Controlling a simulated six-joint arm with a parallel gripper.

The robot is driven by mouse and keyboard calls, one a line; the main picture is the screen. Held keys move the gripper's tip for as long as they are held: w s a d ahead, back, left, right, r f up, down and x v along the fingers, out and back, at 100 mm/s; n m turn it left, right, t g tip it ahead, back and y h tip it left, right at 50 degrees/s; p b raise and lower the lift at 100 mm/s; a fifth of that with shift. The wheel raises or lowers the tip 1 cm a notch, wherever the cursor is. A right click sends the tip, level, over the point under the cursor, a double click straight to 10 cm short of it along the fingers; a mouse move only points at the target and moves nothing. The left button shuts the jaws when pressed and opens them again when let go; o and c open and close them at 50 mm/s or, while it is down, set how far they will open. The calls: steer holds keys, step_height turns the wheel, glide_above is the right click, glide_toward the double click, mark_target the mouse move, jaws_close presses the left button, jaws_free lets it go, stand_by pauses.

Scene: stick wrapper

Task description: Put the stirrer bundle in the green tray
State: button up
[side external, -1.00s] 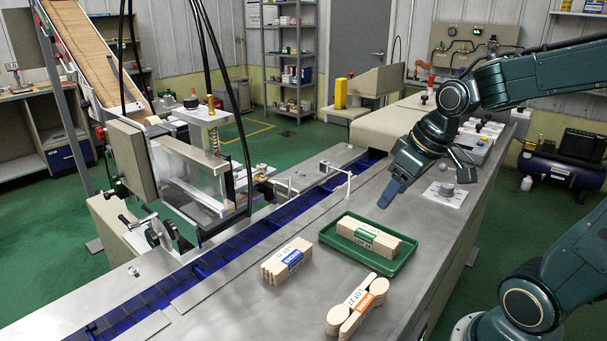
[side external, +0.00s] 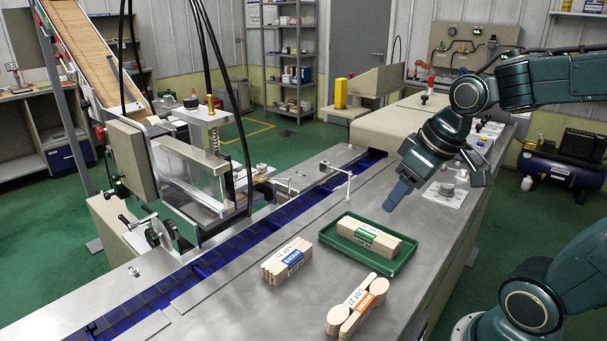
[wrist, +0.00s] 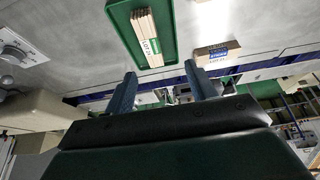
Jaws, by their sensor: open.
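The green tray (side external: 398,265) lies on the grey worktop and also shows in the wrist view (wrist: 120,28). A pale stick bundle with a green label (side external: 369,232) lies inside it, also visible in the wrist view (wrist: 146,36). A blue-labelled stick bundle (side external: 287,262) lies on the worktop left of the tray; the wrist view shows it too (wrist: 217,53). An orange-labelled bundle with rounded ends (side external: 357,304) lies in front of the tray. I cannot tell from the labels which is the stirrer bundle. My gripper (side external: 390,207) is open and empty above the worktop behind the tray; its two fingers stand apart in the wrist view (wrist: 160,82).
A blue conveyor channel (side external: 240,249) runs along the worktop's left side, with a clear-fronted wrapping machine (side external: 195,180) beyond it. A small white post (side external: 348,185) stands beside the channel. Worktop around the bundles is clear.

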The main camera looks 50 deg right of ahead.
steer(key=s+a+r, duration=0.2)
steer(key=s+a, duration=0.2)
steer(key=s, duration=0.2)
steer(key=shift+s+a+t, duration=0.15)
steer(key=shift+s+t, duration=0.05)
steer(key=shift+t, duration=0.2)
